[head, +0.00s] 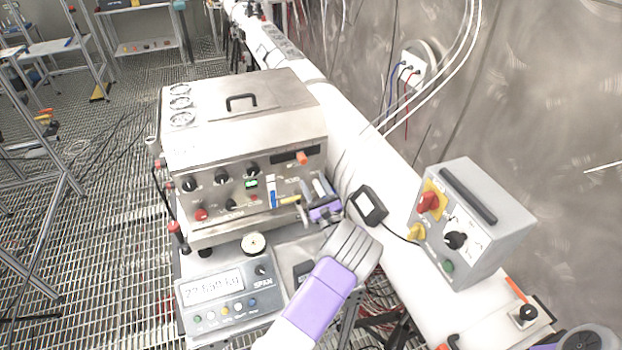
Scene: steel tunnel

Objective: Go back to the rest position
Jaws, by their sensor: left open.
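My left arm comes in from the bottom middle, with a purple and white forearm and a grey ribbed wrist. My left gripper (308,203) is at the lower right front of the steel control box (245,110), close to its knobs and switches. Its jaws are open. I see nothing held between them, though the fingers are small and partly hidden by the wrist. Whether the fingertips touch the panel, I cannot tell. My right gripper is not in view.
A digital scale (220,293) sits below the steel box, beside my forearm. A grey switch box (470,225) with a red knob stands at the right on a white pipe (345,125). A small black device (368,204) with a cable lies near my wrist. Grated floor (100,220) is open at left.

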